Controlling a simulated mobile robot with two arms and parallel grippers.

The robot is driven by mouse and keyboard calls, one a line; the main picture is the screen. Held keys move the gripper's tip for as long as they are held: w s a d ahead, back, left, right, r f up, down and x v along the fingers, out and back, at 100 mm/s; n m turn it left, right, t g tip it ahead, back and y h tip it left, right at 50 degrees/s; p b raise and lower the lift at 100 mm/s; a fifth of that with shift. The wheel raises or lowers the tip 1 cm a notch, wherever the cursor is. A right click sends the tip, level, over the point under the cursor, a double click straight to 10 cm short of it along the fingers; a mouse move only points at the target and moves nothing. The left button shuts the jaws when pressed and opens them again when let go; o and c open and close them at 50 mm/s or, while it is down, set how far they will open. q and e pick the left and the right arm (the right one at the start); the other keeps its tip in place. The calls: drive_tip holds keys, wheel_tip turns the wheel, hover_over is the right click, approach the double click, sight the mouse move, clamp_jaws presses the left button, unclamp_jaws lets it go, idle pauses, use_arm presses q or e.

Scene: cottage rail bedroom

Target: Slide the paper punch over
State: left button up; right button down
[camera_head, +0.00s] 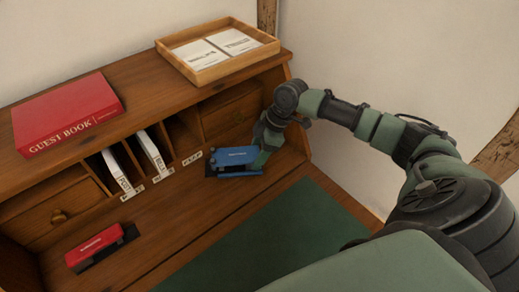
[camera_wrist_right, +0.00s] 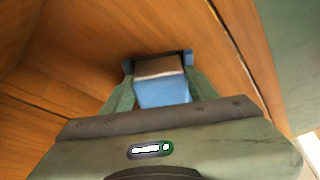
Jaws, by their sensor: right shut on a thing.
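The blue paper punch (camera_head: 237,157) with a dark base sits on the desk's writing surface at the right, in front of the pigeonholes. My right gripper (camera_head: 262,154) is at its right end. In the right wrist view the gripper's two green fingers (camera_wrist_right: 160,88) are shut on the blue punch (camera_wrist_right: 161,93), one on each side. The far part of the punch is hidden in that view. My left gripper is not in view.
A red desk tool (camera_head: 98,241) on a dark base lies at the front left. Labelled pigeonholes (camera_head: 152,150) hold white papers. A red guest book (camera_head: 67,112) and a wooden tray (camera_head: 190,72) with cards stand on top. The writing surface between the tools is clear.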

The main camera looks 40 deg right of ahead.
drive_tip(key=shift+a, duration=0.2)
drive_tip(key=shift+c, duration=1.8)
unclamp_jaws()
drive_tip(key=shift+d, duration=0.1)
drive_tip(key=v, duration=0.8)
drive_tip(key=shift+f, duration=0.15)
